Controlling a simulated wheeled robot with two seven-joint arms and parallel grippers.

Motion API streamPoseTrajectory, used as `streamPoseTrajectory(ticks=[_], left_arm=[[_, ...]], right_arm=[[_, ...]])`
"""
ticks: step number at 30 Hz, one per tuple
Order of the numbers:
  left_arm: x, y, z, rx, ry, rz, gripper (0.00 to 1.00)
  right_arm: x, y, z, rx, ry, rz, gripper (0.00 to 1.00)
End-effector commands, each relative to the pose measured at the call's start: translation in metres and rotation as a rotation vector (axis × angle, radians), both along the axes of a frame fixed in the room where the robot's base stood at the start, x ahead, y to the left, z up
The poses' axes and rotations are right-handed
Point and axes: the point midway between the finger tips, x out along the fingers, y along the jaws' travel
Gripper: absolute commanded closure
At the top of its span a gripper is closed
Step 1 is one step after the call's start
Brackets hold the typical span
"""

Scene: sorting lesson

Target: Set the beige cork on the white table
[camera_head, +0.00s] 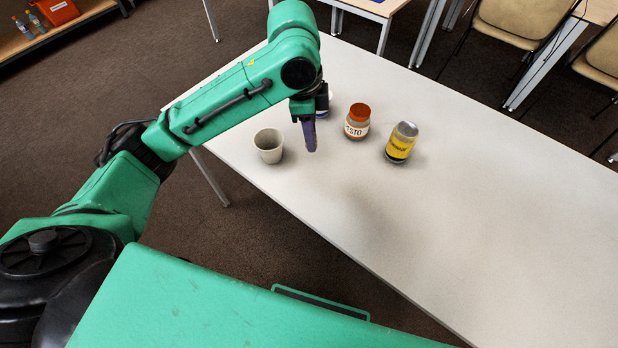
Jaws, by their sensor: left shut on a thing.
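The white table (450,205) stretches from the upper middle to the lower right. My left gripper (310,148) points down over its left part, between a pale cup and a red-lidded jar. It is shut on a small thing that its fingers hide. I take this to be the beige cork, which shows nowhere else on the table. I cannot tell how far the fingertips are above the tabletop. My right gripper is not in view.
The pale cup (268,147) stands left of the gripper. The red-lidded jar (357,122) and a yellow-labelled jar (401,143) stand to its right. Something partly hidden (324,113) is behind the gripper. The table's middle and right are clear.

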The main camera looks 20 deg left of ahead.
Motion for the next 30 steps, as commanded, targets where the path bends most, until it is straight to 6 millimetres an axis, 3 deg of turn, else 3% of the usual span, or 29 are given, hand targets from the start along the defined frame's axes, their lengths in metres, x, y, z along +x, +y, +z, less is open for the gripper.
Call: streamPoseTrajectory(ticks=[3,9,19,28,29,30], left_arm=[[-0.001,0.001,-0.044,0.003,0.005,0.003,1.00],[-0.001,0.002,-0.102,0.003,0.002,0.005,1.00],[0.000,0.001,-0.155,0.002,0.000,0.004,1.00],[0.000,0.001,-0.159,0.001,-0.003,0.004,1.00],[0.000,0.001,-0.159,0.001,-0.003,0.004,0.66],[0.000,0.001,-0.159,0.001,-0.003,0.004,0.51]], right_arm=[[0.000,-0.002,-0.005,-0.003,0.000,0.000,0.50],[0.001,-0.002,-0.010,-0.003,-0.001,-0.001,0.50],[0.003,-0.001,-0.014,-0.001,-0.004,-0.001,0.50],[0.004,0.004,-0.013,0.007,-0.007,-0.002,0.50],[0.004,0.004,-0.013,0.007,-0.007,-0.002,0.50],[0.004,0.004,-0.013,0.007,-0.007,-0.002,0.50]])
